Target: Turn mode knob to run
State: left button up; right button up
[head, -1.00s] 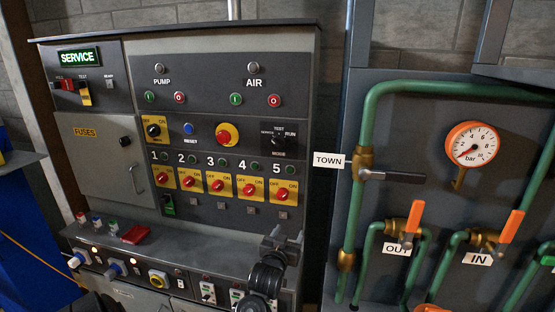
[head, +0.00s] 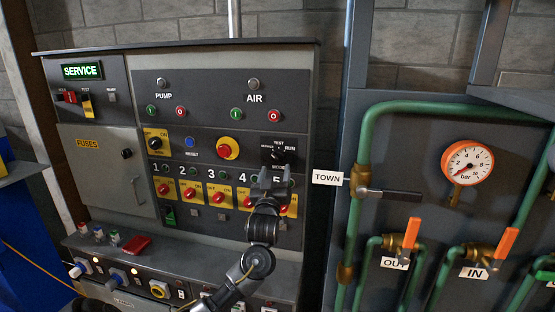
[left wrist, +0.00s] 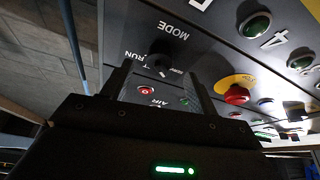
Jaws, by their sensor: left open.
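The small black mode knob (head: 277,155) sits on a dark square plate on the right of the control panel (head: 215,88), with TEST above, RUN to the right and MODE below. Its exact pointing is too small to tell. My left gripper (head: 274,176) is open and empty, just below the knob and in front of the panel, hiding part of the numbered row. In the left wrist view the knob (left wrist: 160,54) shows ahead, between the spread fingers of the left gripper (left wrist: 160,80), with clear room around it. The green display (head: 82,71) reads SERVICE. My right gripper is not seen.
A red emergency button (head: 227,148) on yellow is left of the knob. Several red rotary switches (head: 191,193) line the row below. Right of the panel stand green pipes (head: 366,140), a gauge (head: 467,163) and a TOWN sign (head: 328,177).

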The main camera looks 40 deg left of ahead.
aim_at(277, 161)
pick_arm(q)
jog(key=shift+p+x, duration=0.6)
jog(key=shift+x, duration=1.7)
jog(key=c, duration=1)
